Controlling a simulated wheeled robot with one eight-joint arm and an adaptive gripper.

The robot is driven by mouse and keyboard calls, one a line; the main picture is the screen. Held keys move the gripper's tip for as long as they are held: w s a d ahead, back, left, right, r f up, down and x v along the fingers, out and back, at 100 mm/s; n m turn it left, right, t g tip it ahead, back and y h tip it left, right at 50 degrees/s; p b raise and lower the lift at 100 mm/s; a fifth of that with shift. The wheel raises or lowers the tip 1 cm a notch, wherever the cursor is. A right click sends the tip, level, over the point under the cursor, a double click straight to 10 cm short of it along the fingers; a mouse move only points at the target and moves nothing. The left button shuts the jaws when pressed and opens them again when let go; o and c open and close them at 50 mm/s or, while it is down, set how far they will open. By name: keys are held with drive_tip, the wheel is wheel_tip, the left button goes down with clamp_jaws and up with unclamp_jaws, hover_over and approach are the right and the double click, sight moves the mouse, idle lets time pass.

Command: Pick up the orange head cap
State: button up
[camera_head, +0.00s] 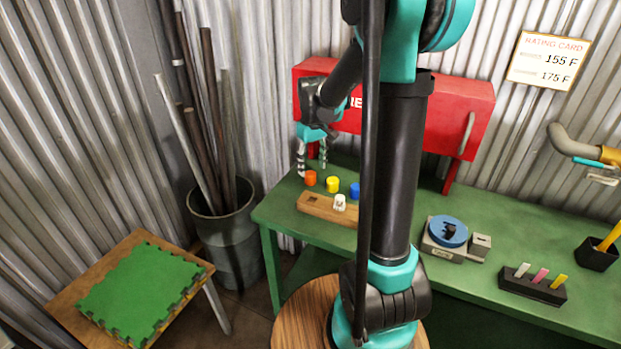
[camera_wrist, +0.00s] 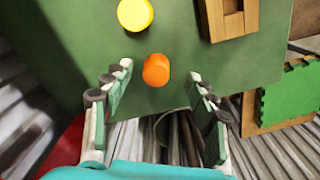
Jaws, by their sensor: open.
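The orange head cap (camera_head: 310,178) stands on the green table (camera_head: 480,228) near its back left corner. It also shows in the wrist view (camera_wrist: 156,70), just beyond and between my fingertips. My gripper (camera_head: 312,160) is open and empty above the table, close to the orange cap. In the wrist view its two fingers (camera_wrist: 160,85) are spread wide on either side of the orange cap, apart from it.
A yellow cap (camera_head: 333,184) stands just right of the orange one, and a blue cap (camera_head: 354,190) is further right. A wooden block (camera_head: 318,207) with a white piece (camera_head: 339,202) lies in front. A red box (camera_head: 445,115) stands behind.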

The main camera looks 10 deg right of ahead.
sight(311, 174)
drive_tip(key=f, duration=0.5)
drive_tip(key=shift+w, duration=0.35)
drive_tip(key=c, duration=0.8)
